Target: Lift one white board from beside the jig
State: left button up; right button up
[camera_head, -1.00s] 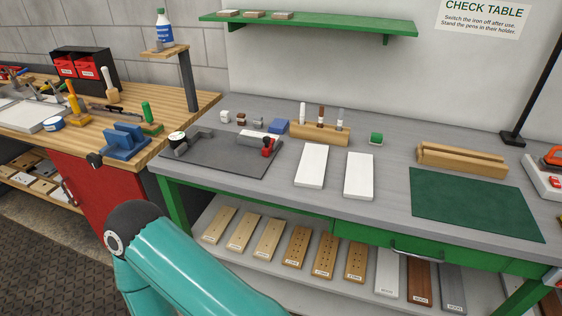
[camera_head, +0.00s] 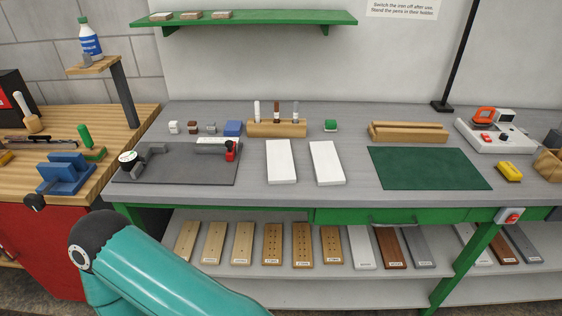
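Two white boards lie flat, side by side, on the grey workbench: a left white board (camera_head: 281,161) and a right white board (camera_head: 326,163). Left of them is a dark grey plate with stops and a red-handled clamp, which looks like the jig (camera_head: 190,172). A light strip with markings lies at the plate's back edge. The left board is a short gap from the plate. Neither gripper is in view. A teal link of my arm with a dark joint crosses the lower left, in front of the bench and well below the boards.
A wooden pen holder (camera_head: 277,129) stands behind the boards. A green mat (camera_head: 428,168) and a grooved wooden block (camera_head: 408,132) are to their right. Under the bench, a shelf (camera_head: 285,270) holds several boards. A wooden bench with a blue vise (camera_head: 65,174) is at left.

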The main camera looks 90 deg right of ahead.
aim_at(280, 167)
jog(key=u, duration=0.2)
jog(key=i, duration=0.2)
jog(key=u, duration=3.1)
jog(key=k, duration=0.6)
jog(key=z, duration=5.6)
jog(key=k, duration=0.5)
